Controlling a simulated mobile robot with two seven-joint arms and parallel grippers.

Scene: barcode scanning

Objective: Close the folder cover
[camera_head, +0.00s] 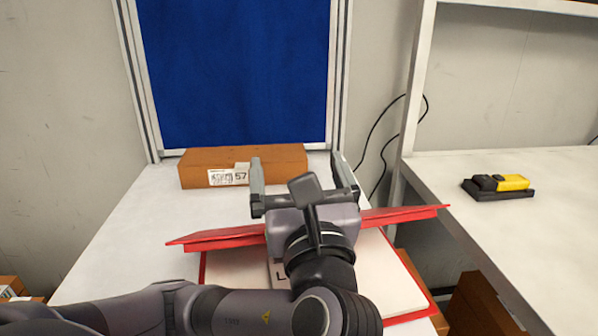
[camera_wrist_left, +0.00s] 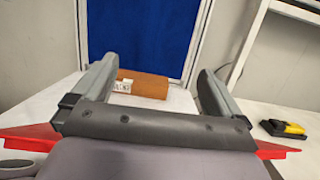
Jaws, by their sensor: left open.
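The red folder (camera_head: 205,268) lies on the white table with white paper (camera_head: 235,270) inside it. Its red cover (camera_head: 402,214) stands raised and is seen nearly edge-on, passing behind my left wrist. My left gripper (camera_head: 304,170) is above the folder at the cover, with its fingers wide apart, empty, and pointing toward the back of the table. In the left wrist view the cover (camera_wrist_left: 25,138) shows on both sides of the gripper body. The arm hides the middle of the cover and much of the paper. My right gripper is not in view.
A brown box (camera_head: 280,163) with a barcode label stands at the back of the table, before a blue panel (camera_head: 235,70). A yellow and black scanner (camera_head: 512,183) rests on the right-hand table. The table's left part is clear.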

